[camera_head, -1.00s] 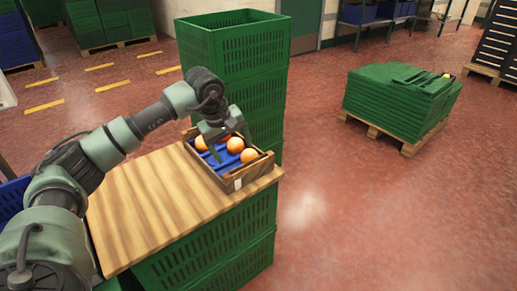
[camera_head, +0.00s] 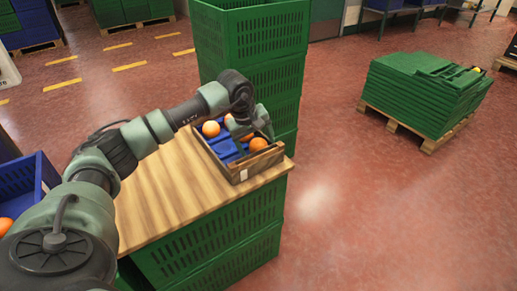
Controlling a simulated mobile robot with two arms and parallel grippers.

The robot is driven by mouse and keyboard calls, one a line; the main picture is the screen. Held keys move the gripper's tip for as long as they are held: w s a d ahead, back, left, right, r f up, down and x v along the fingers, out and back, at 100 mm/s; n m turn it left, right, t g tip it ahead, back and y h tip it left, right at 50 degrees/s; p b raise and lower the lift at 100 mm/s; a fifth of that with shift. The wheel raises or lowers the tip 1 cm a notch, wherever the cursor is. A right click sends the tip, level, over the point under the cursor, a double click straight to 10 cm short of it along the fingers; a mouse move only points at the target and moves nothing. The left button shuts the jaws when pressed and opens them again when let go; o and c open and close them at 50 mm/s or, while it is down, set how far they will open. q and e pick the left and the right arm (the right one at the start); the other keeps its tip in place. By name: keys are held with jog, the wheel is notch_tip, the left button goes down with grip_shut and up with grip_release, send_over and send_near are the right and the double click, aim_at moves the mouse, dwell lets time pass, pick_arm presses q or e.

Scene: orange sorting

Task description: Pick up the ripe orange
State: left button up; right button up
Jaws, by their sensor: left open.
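A wooden crate with a blue liner (camera_head: 236,174) sits at the far right corner of the wooden table top. Several oranges lie in it: one at the left (camera_head: 211,129), one at the right front (camera_head: 258,145), and others partly hidden under my gripper. Which one is ripe I cannot tell at this size. My left gripper (camera_head: 247,130) is open, fingers pointing down over the back right part of the crate, close to an orange (camera_head: 246,136). Whether it touches that orange I cannot tell. My right gripper is out of view.
A tall stack of green crates (camera_head: 252,40) stands right behind the table. A blue crate (camera_head: 28,180) with an orange (camera_head: 5,226) is at the left edge. The wooden table top (camera_head: 165,200) is bare left of the crate. A pallet of green crates (camera_head: 420,95) stands far right.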

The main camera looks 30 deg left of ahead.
pick_arm(q)
jog(key=c, duration=1.5)
jog(key=shift+w, duration=0.1)
jog(key=shift+c, duration=0.2)
jog(key=shift+r, duration=0.15)
